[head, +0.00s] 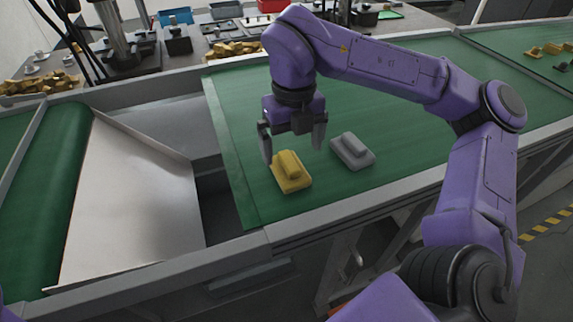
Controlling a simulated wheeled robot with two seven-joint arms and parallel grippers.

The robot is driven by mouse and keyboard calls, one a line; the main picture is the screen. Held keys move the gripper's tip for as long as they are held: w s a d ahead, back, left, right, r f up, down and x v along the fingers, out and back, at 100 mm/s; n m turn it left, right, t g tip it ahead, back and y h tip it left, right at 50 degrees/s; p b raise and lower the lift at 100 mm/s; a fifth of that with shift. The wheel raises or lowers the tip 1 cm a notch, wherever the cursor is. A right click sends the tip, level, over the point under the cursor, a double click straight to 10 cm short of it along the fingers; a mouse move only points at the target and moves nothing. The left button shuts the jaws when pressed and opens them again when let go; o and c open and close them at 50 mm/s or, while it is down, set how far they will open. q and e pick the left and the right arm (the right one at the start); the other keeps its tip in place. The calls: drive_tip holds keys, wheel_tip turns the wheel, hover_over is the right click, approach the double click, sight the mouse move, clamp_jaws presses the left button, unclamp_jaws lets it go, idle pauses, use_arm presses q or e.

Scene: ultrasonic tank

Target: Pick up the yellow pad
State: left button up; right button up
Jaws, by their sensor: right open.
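The yellow pad (291,172) lies on the green conveyor belt (262,208) near the belt's left end. It is a block with a smaller raised part on top. My right gripper (293,150) hangs just above and behind it, pointing down, with its two fingers spread apart and nothing between them. The left finger overlaps the picture close to the pad's upper left; I cannot tell whether it touches. A grey pad (352,151) of similar shape lies on the belt just right of the gripper. My left gripper is out of view.
A metal chute (130,205) and a gap lie left of the belt. A metal rail (350,213) runs along the belt's front edge. Several yellow pieces (550,48) sit far right on the belt. A cluttered workbench (180,70) stands behind.

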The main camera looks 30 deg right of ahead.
sight(290, 161)
drive_tip(key=f, duration=0.4)
drive_tip(key=f+p, duration=0.1)
drive_tip(key=f, duration=0.1)
drive_tip(key=shift+w+a, duration=0.1)
drive_tip(key=shift+w, duration=0.3)
drive_tip(key=shift+s+f, duration=0.1)
drive_tip(key=shift+f, duration=0.1)
drive_tip(key=c, duration=1.1)
drive_tip(key=shift+c, duration=0.2)
drive_tip(key=shift+r, duration=0.15)
drive_tip(key=shift+r, duration=0.35)
drive_tip(key=s+a+r+b, duration=0.2)
drive_tip(key=a+r, duration=0.4)
drive_tip(key=s+a+r+b, duration=0.2)
drive_tip(key=s+a+r, duration=0.1)
drive_tip(key=a+r, duration=0.3)
drive_tip(key=shift+s+a, duration=0.3)
drive_tip(key=shift+a, duration=0.1)
